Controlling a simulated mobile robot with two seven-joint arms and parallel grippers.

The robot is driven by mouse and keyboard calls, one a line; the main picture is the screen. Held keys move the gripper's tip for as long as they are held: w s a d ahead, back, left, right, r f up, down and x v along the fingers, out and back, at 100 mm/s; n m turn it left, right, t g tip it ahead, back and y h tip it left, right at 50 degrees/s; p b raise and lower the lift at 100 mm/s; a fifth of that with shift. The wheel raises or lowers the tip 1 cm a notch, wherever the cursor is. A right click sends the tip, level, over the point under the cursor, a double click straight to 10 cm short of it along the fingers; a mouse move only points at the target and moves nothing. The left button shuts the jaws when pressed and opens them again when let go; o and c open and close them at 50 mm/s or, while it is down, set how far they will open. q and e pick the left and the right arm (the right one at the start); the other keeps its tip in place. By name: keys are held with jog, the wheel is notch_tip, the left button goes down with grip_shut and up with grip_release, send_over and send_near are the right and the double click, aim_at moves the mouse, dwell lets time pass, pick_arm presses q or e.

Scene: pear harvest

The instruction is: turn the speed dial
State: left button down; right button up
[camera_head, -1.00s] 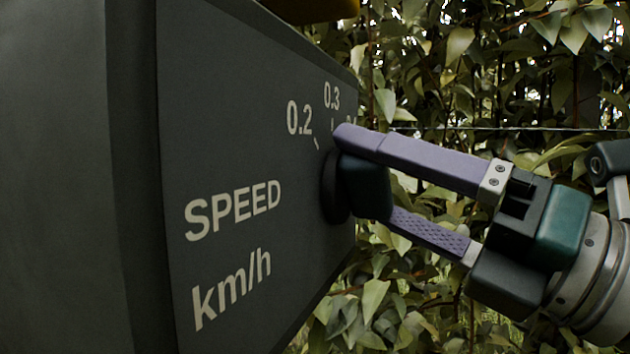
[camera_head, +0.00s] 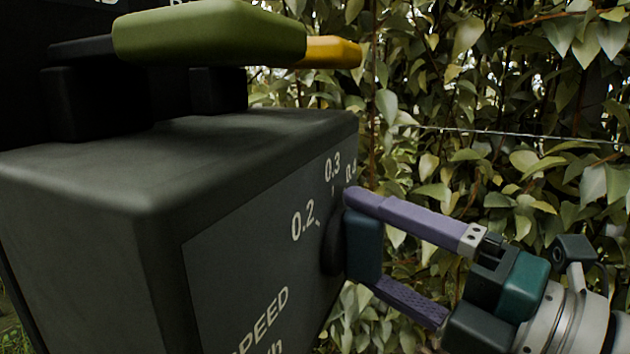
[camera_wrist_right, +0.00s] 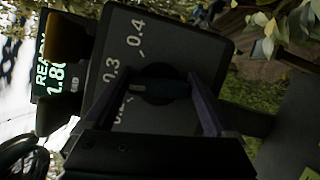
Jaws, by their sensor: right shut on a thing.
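The speed dial (camera_head: 364,246) is a dark teal knob on a round black base, on the face of a dark control box (camera_head: 245,280). Scale marks 0.2, 0.3 and 0.4 curve above it, with the word SPEED partly cut off below. My right gripper (camera_head: 361,242) reaches in from the right, its purple fingers above and below the knob, shut on it. In the right wrist view the dial (camera_wrist_right: 160,88) lies between the two fingers, beside the 0.3 and 0.4 marks. My left gripper is not in view.
A lit display (camera_wrist_right: 52,78) shows in the right wrist view, partly hidden. A leafy hedge (camera_head: 480,95) with a wire stands behind the box and my right arm.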

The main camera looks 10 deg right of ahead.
jog(key=m+g+p, duration=0.1)
jog(key=m+p, duration=0.2)
jog(key=p, duration=0.3)
jog(key=m+g+h+p, duration=0.1)
jog(key=m+p, duration=0.3)
jog(key=p, duration=0.1)
jog(key=shift+r+g+p, duration=0.2)
jog(key=shift+g+p, duration=0.2)
jog(key=shift+f+m+g+p, duration=0.2)
jog(key=shift+m+g+p, duration=0.4)
jog(key=shift+m+p, duration=0.4)
jog(key=shift+f+p, duration=0.1)
jog(key=shift+p, duration=0.3)
jog(key=shift+f+m, duration=0.1)
jog(key=shift+m, duration=0.2)
jog(key=o, duration=1.1)
jog(key=shift+c, duration=0.2)
jog(key=p+v, duration=0.1)
jog(key=v, duration=0.9)
